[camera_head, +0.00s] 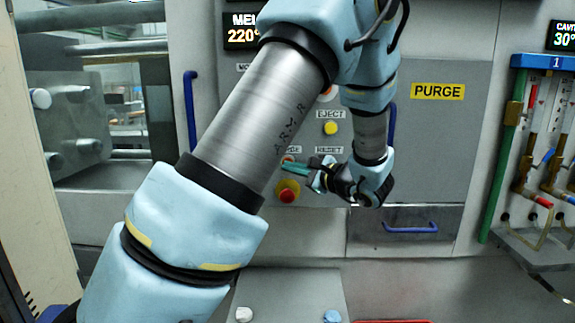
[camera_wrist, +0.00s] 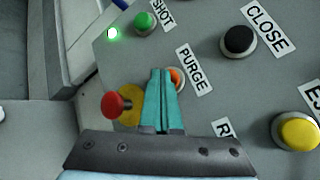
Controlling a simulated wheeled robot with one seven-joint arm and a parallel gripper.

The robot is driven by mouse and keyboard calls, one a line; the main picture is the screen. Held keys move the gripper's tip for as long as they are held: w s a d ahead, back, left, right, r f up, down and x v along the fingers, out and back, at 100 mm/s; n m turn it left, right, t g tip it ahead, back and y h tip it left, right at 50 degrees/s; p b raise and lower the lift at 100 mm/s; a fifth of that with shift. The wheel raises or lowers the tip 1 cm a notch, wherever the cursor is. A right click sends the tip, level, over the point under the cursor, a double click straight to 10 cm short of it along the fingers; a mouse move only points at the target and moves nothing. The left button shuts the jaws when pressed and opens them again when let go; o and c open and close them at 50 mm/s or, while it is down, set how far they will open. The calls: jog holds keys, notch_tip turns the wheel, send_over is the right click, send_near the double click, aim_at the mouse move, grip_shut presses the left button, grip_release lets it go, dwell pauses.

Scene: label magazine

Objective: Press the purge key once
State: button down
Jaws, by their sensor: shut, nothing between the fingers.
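The purge key is an orange-red round button (camera_wrist: 177,79) in the wrist view, just left of its white PURGE label (camera_wrist: 190,69). My gripper (camera_wrist: 162,71) has its two teal fingers together, and they cover the left part of the key. The fingertips overlap the key in this view; I cannot tell whether they touch it. In the head view my gripper (camera_head: 284,168) is at the panel, just above the red knob, and the key is not clear there.
A red mushroom knob (camera_wrist: 116,105) on a yellow base is close left of my fingers. The green SHOT button (camera_wrist: 145,23), black CLOSE button (camera_wrist: 239,40) and yellow EJECT button (camera_wrist: 298,131) surround the key. A small green lamp (camera_wrist: 112,32) is lit.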

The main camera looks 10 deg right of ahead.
jog(key=shift+s, duration=0.1)
jog(key=shift+s+a, duration=0.15)
jog(key=shift+s, duration=0.6)
jog(key=s, duration=0.3)
jog(key=s+a, duration=0.1)
jog(key=s, duration=0.1)
jog(key=shift+b, duration=0.4)
